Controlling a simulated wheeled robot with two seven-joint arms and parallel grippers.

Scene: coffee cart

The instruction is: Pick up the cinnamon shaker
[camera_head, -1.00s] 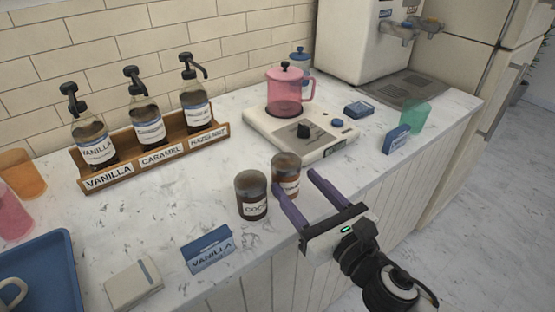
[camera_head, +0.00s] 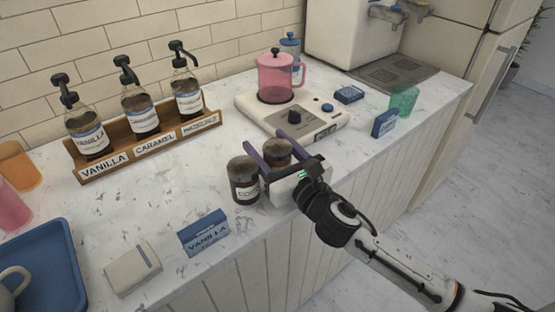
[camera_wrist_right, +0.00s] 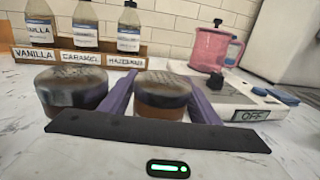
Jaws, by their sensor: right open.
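The cinnamon shaker (camera_head: 277,152) is a dark jar with a brown top, standing on the counter; its label is hidden now. My right gripper (camera_head: 264,142) is open, with one purple finger on each side of the jar. In the right wrist view the shaker (camera_wrist_right: 162,92) stands between the two fingers (camera_wrist_right: 161,80), with the left finger very close to it; I cannot tell whether they touch. The cocoa shaker (camera_head: 243,180), a similar jar, stands just outside the left finger and also shows in the wrist view (camera_wrist_right: 70,90). My left gripper is not in view.
A blue vanilla box (camera_head: 204,233) and a pale box (camera_head: 132,267) lie front left. The syrup rack (camera_head: 100,172) is at the back. The counter's front edge is close.

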